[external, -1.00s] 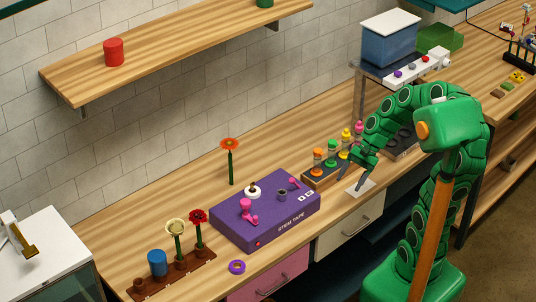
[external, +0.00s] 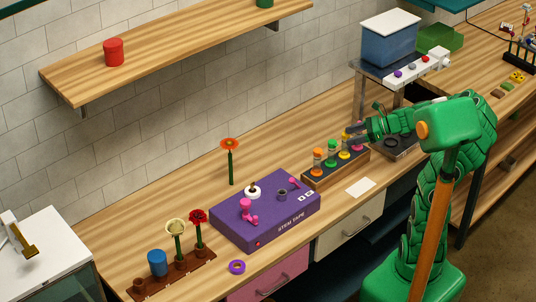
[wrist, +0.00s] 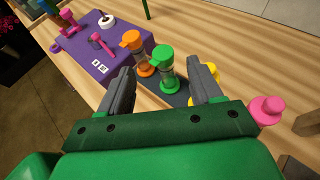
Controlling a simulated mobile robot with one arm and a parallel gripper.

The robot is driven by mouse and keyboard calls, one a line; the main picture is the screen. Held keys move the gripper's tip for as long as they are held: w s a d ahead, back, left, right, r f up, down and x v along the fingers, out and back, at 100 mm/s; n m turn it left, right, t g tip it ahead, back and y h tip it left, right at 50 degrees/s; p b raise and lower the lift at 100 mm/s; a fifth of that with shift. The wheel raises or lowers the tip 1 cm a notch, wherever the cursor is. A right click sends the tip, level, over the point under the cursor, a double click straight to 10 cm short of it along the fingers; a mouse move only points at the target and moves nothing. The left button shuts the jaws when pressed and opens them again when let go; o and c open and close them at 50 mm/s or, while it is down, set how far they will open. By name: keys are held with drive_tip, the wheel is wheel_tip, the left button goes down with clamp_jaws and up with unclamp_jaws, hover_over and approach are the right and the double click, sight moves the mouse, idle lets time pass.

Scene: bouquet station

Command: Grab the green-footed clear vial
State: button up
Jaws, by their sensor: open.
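The green-footed clear vial (external: 332,150) stands upright in the vial rack (external: 311,183), with a green cap and a green foot. In the wrist view the vial (wrist: 167,73) appears in the gap between my two fingers. My gripper (external: 351,133) is open and empty. In the external view its tips are near the yellow vial (external: 344,154), to the right of the green one. I cannot tell how far the tips are from the green vial. An orange vial (wrist: 137,54) stands to its left, close to my left finger. A pink vial (wrist: 266,109) is at the right end.
The purple stem tape box (external: 270,225) with pink fittings lies left of the rack. A white card (external: 360,187) lies in front of the rack. A blue bin on a stand (external: 388,45) is behind my arm. The counter behind the rack is clear.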

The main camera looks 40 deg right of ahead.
sight(334, 141)
drive_tip(key=shift+d+f+x, duration=0.1)
drive_tip(key=shift+f+x, duration=0.05)
drive_tip(key=shift+x, duration=1.6)
drive_tip(key=shift+d+f+x, duration=0.1)
drive_tip(key=shift+f+x, duration=0.05)
drive_tip(key=shift+x, duration=1.55)
clamp_jaws()
